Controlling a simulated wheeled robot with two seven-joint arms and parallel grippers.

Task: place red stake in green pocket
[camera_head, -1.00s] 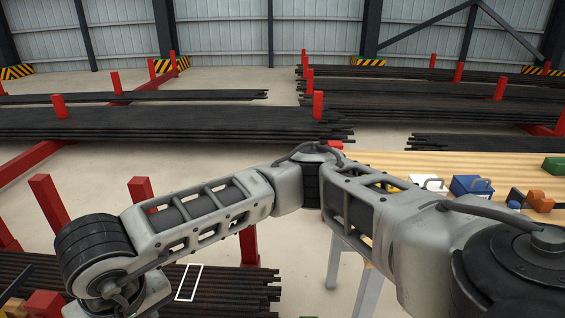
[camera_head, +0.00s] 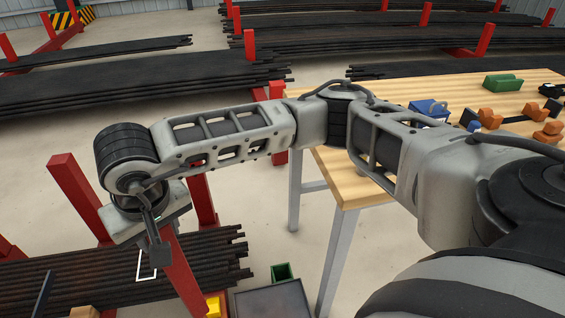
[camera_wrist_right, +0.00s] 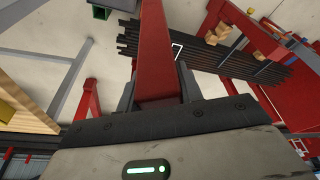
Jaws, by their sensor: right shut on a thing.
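My right gripper (camera_head: 160,238) points down at the left of the head view, at the end of the arm that reaches across from the right. In the right wrist view its jaws (camera_wrist_right: 157,92) are shut on a red stake (camera_wrist_right: 155,45). The stake (camera_head: 182,275) runs down and slightly right from the jaws in the head view; its lower end is hard to make out. A small green open-topped pocket (camera_head: 282,269) is to the right of the stake, apart from it, and it also shows at the top of the wrist view (camera_wrist_right: 101,12). My left gripper is not in view.
Dark rods (camera_head: 100,272) lie behind and beside the stake, with a white outline (camera_head: 147,265) over them. A yellow piece (camera_head: 213,307) and a grey panel (camera_head: 272,303) are near the pocket. Fixed red posts (camera_head: 80,190) stand close by. A wooden table (camera_head: 350,188) is at right.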

